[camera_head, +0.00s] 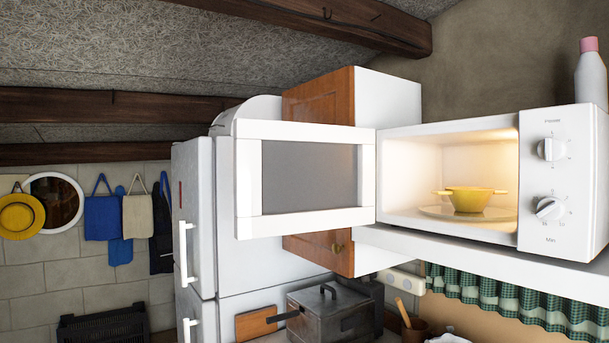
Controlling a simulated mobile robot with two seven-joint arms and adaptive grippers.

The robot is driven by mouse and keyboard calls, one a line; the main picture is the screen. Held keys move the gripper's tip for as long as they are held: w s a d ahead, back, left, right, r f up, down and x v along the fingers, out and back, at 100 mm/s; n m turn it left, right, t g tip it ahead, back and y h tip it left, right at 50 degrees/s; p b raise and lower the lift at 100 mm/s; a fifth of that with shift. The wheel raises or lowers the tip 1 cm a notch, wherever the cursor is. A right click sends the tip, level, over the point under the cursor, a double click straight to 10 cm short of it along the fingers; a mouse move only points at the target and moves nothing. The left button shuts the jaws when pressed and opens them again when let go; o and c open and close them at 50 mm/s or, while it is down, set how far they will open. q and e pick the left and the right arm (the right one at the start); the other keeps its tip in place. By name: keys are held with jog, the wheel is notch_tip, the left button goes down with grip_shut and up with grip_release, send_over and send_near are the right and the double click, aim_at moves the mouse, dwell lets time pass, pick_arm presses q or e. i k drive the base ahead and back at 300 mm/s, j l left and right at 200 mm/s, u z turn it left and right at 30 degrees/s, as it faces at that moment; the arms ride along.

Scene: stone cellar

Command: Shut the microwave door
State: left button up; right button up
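The white microwave (567,185) stands on a white shelf at the right, its lit inside facing me. Its door (308,180) is wide open, hinged at the left edge of the opening and swung out to the left. The door has a white frame and a grey window. A yellow bowl (470,199) with small handles sits inside on the round plate (434,211). Two dials are on the panel to the right of the opening. Neither of my grippers shows in the head view.
A white fridge (195,220) and a wooden cabinet door (318,102) are behind the open door. A metal pot (335,310) stands below it. A white bottle with a pink cap (590,78) is on top of the microwave. The space before the opening looks clear.

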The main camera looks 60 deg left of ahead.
aim_at(291, 178)
jog(key=j, duration=0.65)
jog(key=k+j+z, duration=0.1)
jog(key=j, duration=1.2)
jog(key=k+j, duration=0.1)
jog(key=j, duration=0.55)
jog(key=j+z, duration=0.1)
jog(key=j, duration=0.6)
jog(key=k+j, duration=0.15)
jog(key=j, duration=0.45)
